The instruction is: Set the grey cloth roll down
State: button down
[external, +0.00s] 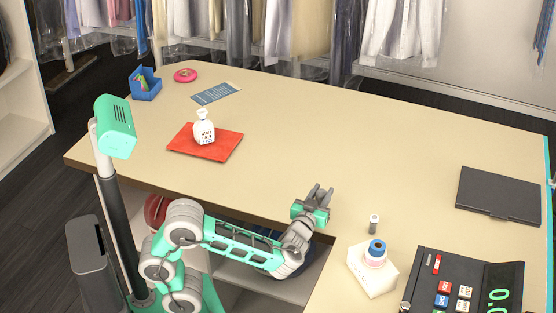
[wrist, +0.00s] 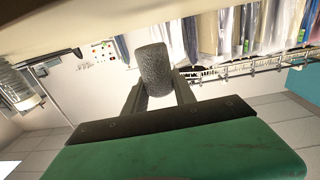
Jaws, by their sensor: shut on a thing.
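The grey cloth roll (wrist: 154,68) is a short, rough-textured grey cylinder. In the wrist view it sits between the two fingers of my gripper (wrist: 157,92), which are shut on it. In the external view my gripper (external: 320,192) is at the front edge of the beige table (external: 330,125), near the inner corner. The roll is hard to tell from the dark fingers there. I cannot tell how high the roll is above the tabletop.
A small grey-and-white cylinder (external: 374,224) and a white box (external: 372,272) with a blue-topped item (external: 376,253) stand right of my gripper. A cash register (external: 465,285) and black flat case (external: 498,196) are further right. A white bottle (external: 203,130) stands on red cloth (external: 222,144). The table's middle is clear.

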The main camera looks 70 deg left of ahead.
aim_at(321, 201)
jog(key=shift+f, duration=1.65)
jog(key=shift+f+b, duration=0.25)
jog(key=shift+b, duration=0.25)
jog(key=c, duration=1)
grip_release()
jog(key=shift+r, duration=0.1)
